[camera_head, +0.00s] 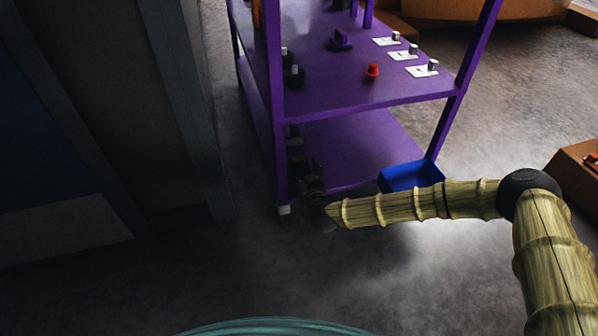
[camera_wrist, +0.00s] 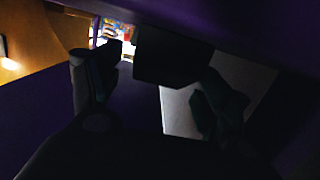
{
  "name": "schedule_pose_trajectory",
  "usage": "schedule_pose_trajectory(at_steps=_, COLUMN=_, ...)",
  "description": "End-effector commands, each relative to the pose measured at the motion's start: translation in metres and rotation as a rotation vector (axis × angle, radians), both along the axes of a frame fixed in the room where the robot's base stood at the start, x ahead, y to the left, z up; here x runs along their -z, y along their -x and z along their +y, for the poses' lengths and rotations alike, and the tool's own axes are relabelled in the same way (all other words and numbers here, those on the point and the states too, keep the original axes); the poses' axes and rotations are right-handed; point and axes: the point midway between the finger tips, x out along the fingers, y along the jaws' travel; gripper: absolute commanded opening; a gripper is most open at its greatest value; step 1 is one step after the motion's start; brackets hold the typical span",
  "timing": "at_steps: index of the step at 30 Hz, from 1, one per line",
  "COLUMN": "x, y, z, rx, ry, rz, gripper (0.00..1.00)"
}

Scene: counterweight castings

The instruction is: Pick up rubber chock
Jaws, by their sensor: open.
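My gripper (camera_wrist: 162,66) is open in the wrist view, with one dark finger on the left and one on the right. A dark block (camera_wrist: 172,58), which looks like the rubber chock, shows between and just beyond the fingertips. I cannot tell whether the fingers touch it. In the head view my gripper (camera_head: 314,192) is at the left front corner of the purple rack's lower shelf (camera_head: 365,140). Dark shapes there blend with the gripper, so the chock cannot be made out in that view.
A purple post (camera_head: 275,110) stands close by my gripper, and the upper shelf (camera_head: 330,95) is overhead. A blue bin (camera_head: 405,178) sits at the lower shelf's front right. The upper shelf holds a red knob (camera_head: 372,70) and several small parts. Floor in front is clear.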

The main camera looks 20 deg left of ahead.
Motion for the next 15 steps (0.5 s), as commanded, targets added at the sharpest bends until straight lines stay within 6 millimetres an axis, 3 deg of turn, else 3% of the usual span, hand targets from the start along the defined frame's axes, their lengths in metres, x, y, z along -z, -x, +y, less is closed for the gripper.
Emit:
schedule_pose_trajectory(at_steps=4, x=-0.0005, y=0.0003, z=0.0002, rx=-0.001, ry=0.0, rz=0.0, gripper=0.78)
schedule_pose_trajectory(at_steps=13, x=-0.0005, y=0.0007, z=0.0004, rx=-0.001, ry=0.0, rz=0.0, gripper=0.23)
schedule_pose_trajectory(at_steps=15, x=-0.001, y=0.0006, z=0.0006, rx=-0.001, ry=-0.001, rz=-0.001, gripper=0.2)
